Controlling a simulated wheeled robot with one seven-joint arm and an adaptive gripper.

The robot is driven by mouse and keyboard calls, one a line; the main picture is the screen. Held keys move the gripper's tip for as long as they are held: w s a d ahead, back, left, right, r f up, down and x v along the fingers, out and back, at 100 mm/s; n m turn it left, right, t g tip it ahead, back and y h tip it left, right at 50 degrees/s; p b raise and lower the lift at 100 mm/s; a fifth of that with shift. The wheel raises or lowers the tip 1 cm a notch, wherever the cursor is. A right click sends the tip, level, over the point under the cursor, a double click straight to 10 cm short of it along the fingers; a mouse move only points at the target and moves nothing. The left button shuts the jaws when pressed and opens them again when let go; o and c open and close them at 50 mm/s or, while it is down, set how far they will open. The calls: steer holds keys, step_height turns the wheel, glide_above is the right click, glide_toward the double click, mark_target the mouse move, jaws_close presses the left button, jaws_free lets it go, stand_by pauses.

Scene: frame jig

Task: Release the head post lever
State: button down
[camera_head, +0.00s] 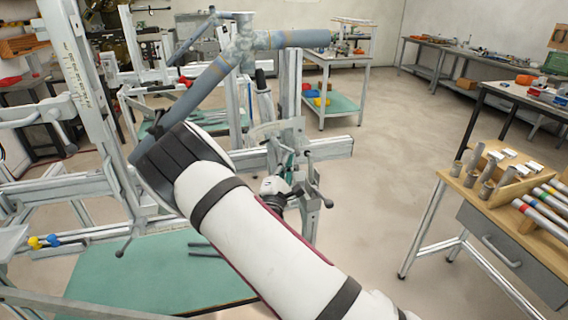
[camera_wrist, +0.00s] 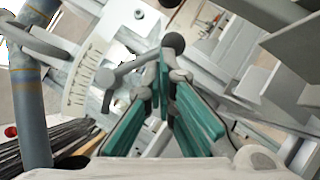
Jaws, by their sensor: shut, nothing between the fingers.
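The head post clamp (camera_head: 290,128) stands right of centre in the head view, with a curved graduated plate (camera_wrist: 88,78) that shows in the wrist view. A grey lever (camera_wrist: 128,68) runs from a rounded end by this plate toward a dark ball knob (camera_wrist: 173,42). My gripper (camera_wrist: 164,78) has green fingers that converge at the lever, their tips overlapping it in the picture. I cannot tell whether they touch it. The fingers are shut with nothing between them. In the head view my gripper (camera_head: 288,157) is small and partly hidden among the clamp parts.
Blue-grey frame tubes (camera_head: 290,39) rise above the clamp. Other handles with dark knobs (camera_head: 328,203) hang close to my gripper on the right. A wooden bench (camera_head: 455,182) with tubes and fittings stands at right. The floor (camera_head: 370,150) between is clear.

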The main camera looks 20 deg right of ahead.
mark_target(295, 151)
steer(key=r+n+t+y+b, duration=0.1)
steer(key=n, duration=0.2)
steer(key=d+n+t+y, duration=0.1)
steer(key=n+t, duration=0.1)
steer(key=n, duration=0.1)
steer(key=d+r+n+t+y+b, duration=0.1)
steer(key=n, duration=0.2)
steer(key=shift+d+r+y+b, duration=0.25)
steer(key=shift+r+y+b, duration=0.1)
steer(key=shift+y, duration=0.05)
steer(key=shift+d+r, duration=0.1)
steer(key=shift+d, duration=0.05)
stand_by(0.4)
